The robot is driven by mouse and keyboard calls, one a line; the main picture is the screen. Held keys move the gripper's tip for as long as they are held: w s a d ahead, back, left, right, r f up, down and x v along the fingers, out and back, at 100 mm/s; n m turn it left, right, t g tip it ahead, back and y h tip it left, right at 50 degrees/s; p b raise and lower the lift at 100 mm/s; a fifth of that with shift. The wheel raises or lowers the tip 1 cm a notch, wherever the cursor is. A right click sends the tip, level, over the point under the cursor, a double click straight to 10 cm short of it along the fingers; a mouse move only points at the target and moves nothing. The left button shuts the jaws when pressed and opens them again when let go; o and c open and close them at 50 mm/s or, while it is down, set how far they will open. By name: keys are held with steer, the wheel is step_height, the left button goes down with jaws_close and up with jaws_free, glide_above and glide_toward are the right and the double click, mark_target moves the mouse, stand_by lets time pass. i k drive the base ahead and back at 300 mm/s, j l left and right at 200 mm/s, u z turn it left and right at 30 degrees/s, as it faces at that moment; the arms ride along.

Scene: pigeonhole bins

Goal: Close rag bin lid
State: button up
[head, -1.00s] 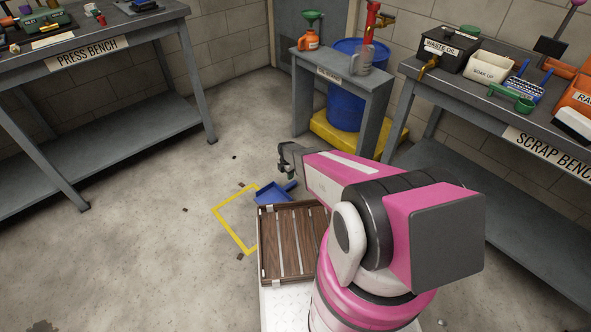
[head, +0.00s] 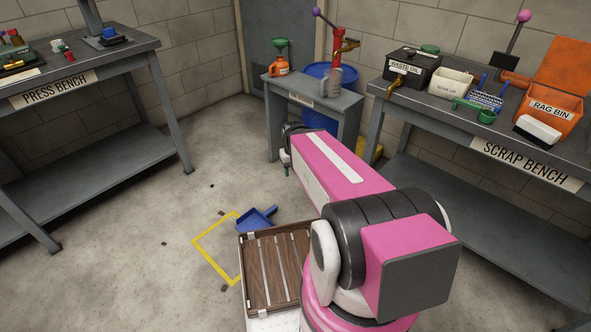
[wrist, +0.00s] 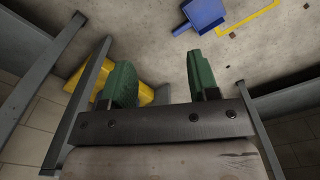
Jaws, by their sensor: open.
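The orange rag bin (head: 548,112) stands at the right end of the scrap bench in the head view. Its orange lid (head: 565,68) is raised, standing up and leaning back behind the bin. A white block-like object with a dark base sits in front of the bin. My gripper (wrist: 156,85) shows in the wrist view with two green fingers spread apart and nothing between them. In the head view my gripper (head: 286,163) hangs over the floor in front of the small bench, far left of the bin.
The scrap bench (head: 430,112) also carries a waste oil box (head: 412,68), a white soak bin (head: 450,83), a blue-patterned box and a green scoop (head: 486,116). A blue dustpan (head: 257,218) lies on the floor by yellow tape. The press bench (head: 120,62) stands left.

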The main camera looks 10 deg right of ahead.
mark_target(566, 66)
steer(key=k+l, duration=0.15)
steer(key=k, duration=0.35)
steer(key=k+l, duration=0.15)
steer(key=k, duration=0.3)
steer(key=z, duration=1.75)
